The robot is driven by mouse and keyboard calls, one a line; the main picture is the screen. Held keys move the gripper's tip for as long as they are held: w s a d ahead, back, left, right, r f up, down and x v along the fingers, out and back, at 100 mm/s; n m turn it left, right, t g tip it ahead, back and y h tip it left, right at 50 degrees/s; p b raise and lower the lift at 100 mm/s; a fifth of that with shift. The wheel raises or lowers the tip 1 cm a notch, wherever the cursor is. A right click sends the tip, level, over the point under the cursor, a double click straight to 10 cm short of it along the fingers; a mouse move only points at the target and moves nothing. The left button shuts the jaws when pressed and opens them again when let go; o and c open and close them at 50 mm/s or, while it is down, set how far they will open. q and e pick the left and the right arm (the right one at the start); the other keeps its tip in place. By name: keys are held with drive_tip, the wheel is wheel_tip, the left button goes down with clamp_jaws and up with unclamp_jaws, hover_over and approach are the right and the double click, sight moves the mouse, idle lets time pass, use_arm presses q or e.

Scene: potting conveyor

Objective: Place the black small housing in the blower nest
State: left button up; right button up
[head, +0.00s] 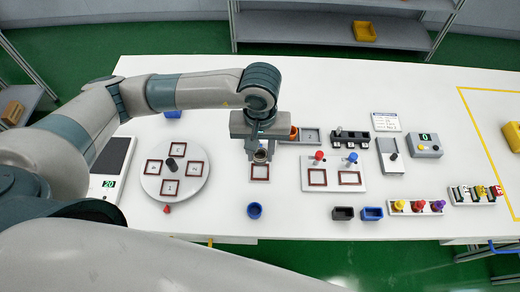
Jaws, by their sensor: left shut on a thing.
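My left gripper (259,152) points down above a single small framed nest (260,178) in the middle of the table. It is shut on a small dark part (261,156) with a round top, mostly hidden by the fingers. I cannot tell whether this part is the black small housing, or whether it touches the nest. A black open box (343,213) and a blue one (371,213) stand at the front right. No label marks the blower nest. My right gripper is not in view.
A round plate (196,190) with several numbered frames and a black centre post stands left. A white board (333,186) with two frames and red and blue knobs lies right of the gripper. A blue cup (254,211) stands in front. Racks with coloured parts fill the right.

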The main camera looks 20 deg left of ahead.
use_arm(q)
drive_tip(key=shift+f, duration=0.1)
drive_tip(key=shift+f+b, duration=0.75)
drive_tip(key=shift+f, duration=2.55)
drive_tip(key=shift+f+b, duration=0.45)
drive_tip(key=shift+b, duration=0.15)
